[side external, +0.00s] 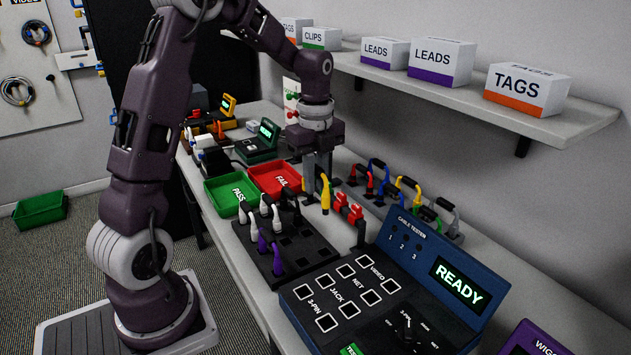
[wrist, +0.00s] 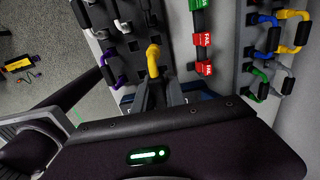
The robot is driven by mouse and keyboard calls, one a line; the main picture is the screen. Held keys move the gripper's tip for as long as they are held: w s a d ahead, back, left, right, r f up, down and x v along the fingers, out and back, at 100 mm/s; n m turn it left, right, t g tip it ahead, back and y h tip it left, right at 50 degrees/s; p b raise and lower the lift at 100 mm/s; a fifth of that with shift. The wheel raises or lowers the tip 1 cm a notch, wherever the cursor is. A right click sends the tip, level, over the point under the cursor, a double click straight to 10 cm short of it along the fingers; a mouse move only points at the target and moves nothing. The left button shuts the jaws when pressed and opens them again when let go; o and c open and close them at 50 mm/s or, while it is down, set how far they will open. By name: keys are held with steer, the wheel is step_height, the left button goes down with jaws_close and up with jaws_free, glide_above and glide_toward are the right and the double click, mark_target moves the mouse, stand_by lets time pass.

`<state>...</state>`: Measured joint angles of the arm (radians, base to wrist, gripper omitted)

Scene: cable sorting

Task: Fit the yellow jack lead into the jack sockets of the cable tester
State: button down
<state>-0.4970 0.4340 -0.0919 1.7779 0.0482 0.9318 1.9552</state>
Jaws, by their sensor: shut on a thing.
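The JACK sockets (side external: 348,310) look empty. The lead is apart from the tester.
A black block (side external: 290,262) with white, black and purple leads lies left of the tester. A rack of coloured leads (side external: 455,236) runs along the wall. Green PASS (side external: 232,193) and red FAIL (side external: 275,178) trays sit further back.

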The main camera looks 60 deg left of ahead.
steer(key=s+d, duration=0.2)
steer(key=d, duration=0.9)
glide_toward(337, 295)
steer(key=shift+f, duration=1.55)
steer(key=shift+f, duration=0.1)
steer(key=shift+f, duration=0.35)
steer(key=shift+f, duration=0.45)
steer(key=c, duration=0.7)
jaws_free()
